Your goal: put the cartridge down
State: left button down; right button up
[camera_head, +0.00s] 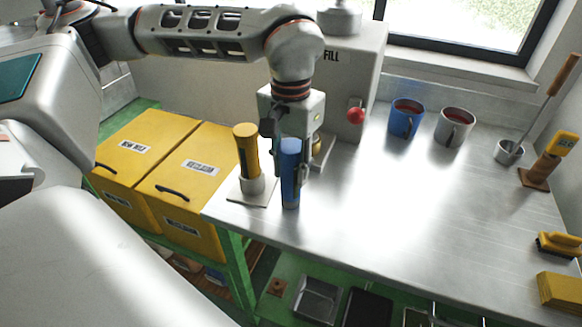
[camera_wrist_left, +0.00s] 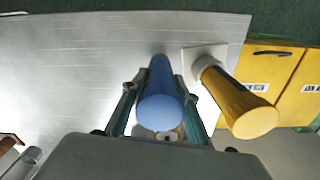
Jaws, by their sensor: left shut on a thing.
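A blue cartridge (camera_head: 290,172) stands upright at the front left corner of the metal table (camera_head: 400,210). My left gripper (camera_head: 290,165) is shut on it from above and behind; in the left wrist view the blue cartridge (camera_wrist_left: 160,95) sits between both fingers (camera_wrist_left: 158,100). The cartridge's lower end is at or very near the table top; I cannot tell if it touches. A yellow cartridge (camera_head: 246,150) stands just left of it in a holder on a pale square plate (camera_head: 240,192); it also shows in the wrist view (camera_wrist_left: 238,105). My right gripper is not in view.
A blue mug (camera_head: 405,118) and a grey mug (camera_head: 454,127) stand at the back. A ladle (camera_head: 510,150), a wood-based tool (camera_head: 545,165), a brush (camera_head: 558,244) and yellow blocks (camera_head: 560,290) line the right. Yellow bins (camera_head: 150,140) adjoin the left edge. The table's middle is clear.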

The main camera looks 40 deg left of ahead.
pick_arm(q)
jog(key=c, duration=1.7)
grip_release()
jog(key=shift+f, duration=0.1)
jog(key=shift+o, duration=0.7)
